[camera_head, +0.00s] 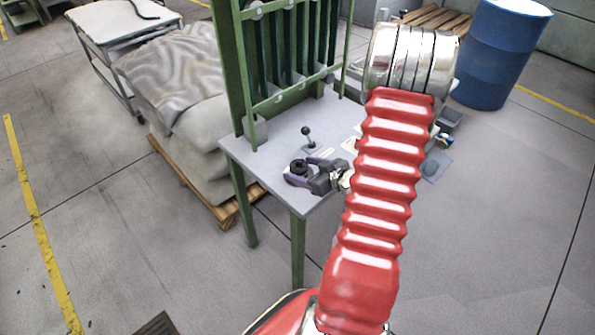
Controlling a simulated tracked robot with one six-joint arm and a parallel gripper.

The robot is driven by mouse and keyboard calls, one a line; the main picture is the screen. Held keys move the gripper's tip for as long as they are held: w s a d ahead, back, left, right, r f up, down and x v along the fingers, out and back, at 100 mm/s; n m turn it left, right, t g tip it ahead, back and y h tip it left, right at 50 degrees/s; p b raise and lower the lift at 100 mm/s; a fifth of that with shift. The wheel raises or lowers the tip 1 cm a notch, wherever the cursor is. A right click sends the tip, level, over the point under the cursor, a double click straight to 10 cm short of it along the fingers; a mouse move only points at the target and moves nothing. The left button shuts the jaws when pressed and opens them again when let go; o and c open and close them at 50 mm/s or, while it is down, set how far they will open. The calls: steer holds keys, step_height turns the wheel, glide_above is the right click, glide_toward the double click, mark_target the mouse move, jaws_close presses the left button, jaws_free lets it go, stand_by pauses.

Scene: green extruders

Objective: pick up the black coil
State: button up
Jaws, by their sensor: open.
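The black coil (299,166) is a small dark round piece at the near left part of the grey table top (262,172). My gripper (304,171) reaches in from the right, low over the table, with its purple-tipped fingers open. One finger is on the near side of the coil and the other on its far right side. The coil appears to lie at or between the fingertips; I cannot tell whether they touch it. My red ribbed arm hides the right part of the table.
A black-knobbed lever (307,137) stands on the table behind my gripper. A green frame (290,95) rises at the table's back. Sacks on a pallet (222,211) stand left, and a blue barrel (497,60) stands back right. The floor in front is largely clear.

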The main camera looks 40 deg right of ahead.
mark_target(303, 168)
steer(key=shift+c, duration=0.3)
steer(key=c, duration=1.1)
steer(key=shift+c, duration=0.2)
steer(key=shift+r, duration=0.2)
steer(key=shift+r, duration=4.85)
